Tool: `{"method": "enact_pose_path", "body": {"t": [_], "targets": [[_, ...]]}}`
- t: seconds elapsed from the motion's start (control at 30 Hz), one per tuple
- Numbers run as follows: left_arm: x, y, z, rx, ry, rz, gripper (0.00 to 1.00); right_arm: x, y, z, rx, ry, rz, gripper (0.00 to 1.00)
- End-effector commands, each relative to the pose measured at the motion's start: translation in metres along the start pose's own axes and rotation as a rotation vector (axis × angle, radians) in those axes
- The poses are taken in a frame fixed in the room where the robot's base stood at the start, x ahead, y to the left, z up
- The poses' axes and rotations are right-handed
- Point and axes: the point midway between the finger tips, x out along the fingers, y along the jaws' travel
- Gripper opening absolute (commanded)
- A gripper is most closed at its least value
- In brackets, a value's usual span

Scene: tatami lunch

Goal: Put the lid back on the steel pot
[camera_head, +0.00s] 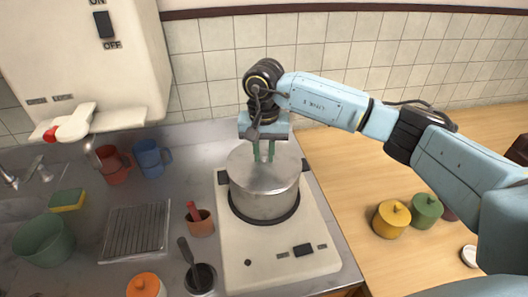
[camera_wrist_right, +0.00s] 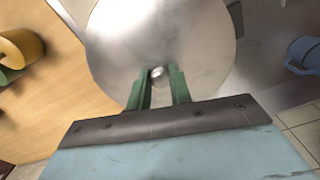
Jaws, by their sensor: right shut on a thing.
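The steel pot (camera_head: 265,204) stands upright on the hob, with dark handles at its sides. The round steel lid (camera_head: 258,178) is over the pot's mouth and looks level and centred; I cannot tell whether it rests fully on the rim. My right gripper (camera_head: 264,156) points down at the lid's middle, its green fingers shut on the lid's knob. In the right wrist view the lid (camera_wrist_right: 165,30) fills the top middle, and the knob (camera_wrist_right: 157,72) shows between the fingertips. My left gripper is not in view.
The white hob (camera_head: 275,260) sits on the grey counter. Left of it are a terracotta pot (camera_head: 201,226), a dark utensil cup (camera_head: 201,279) and a drain rack (camera_head: 134,230).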

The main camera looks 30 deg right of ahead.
Motion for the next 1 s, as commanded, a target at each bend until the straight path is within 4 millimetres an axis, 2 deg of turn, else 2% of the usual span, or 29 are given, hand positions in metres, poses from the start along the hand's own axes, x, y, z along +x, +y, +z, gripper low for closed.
{"method": "enact_pose_path", "body": {"t": [0.3,0.33,0.5,0.7,0.87,1.0], "targets": [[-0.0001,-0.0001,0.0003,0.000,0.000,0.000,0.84,-0.0008,0.0000,-0.0003,0.001,0.001,-0.001,0.00],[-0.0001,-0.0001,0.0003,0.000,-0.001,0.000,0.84,-0.0007,0.0000,-0.0003,0.001,0.001,-0.001,0.22],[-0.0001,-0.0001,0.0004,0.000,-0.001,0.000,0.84,-0.0006,0.0001,-0.0003,0.001,0.001,-0.001,0.44],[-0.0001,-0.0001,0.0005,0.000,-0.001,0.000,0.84,-0.0003,0.0001,-0.0002,0.001,0.000,0.000,0.46],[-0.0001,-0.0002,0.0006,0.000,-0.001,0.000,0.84,0.0002,0.0003,0.0000,0.001,0.000,0.001,0.66],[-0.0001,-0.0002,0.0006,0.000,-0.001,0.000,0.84,0.0001,0.0003,-0.0001,0.001,0.000,0.000,0.68]]}}
